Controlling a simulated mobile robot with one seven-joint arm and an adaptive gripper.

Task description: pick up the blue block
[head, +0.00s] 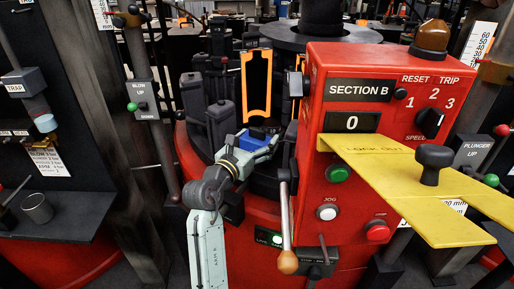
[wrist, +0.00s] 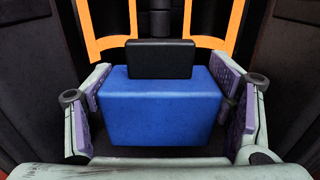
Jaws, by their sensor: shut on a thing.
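The blue block (wrist: 162,112) sits between the two purple-padded fingers of my gripper (wrist: 165,98) in the wrist view. The gripper is shut on it, with a finger at its left and right sides. A smaller black block (wrist: 161,59) shows at its top edge; I cannot tell whether it is attached or stands behind. In the head view, the blue block (head: 258,137) shows small at the end of my arm. My gripper (head: 254,145) is around it, left of the red control box. The underside of the block is hidden.
Dark mould parts (head: 221,122) stand just left of and behind my gripper. An orange-edged frame (head: 256,85) rises behind it. The red control box (head: 345,75), with a lever (head: 286,225) and a yellow lock-out plate (head: 400,170), stands close on the right.

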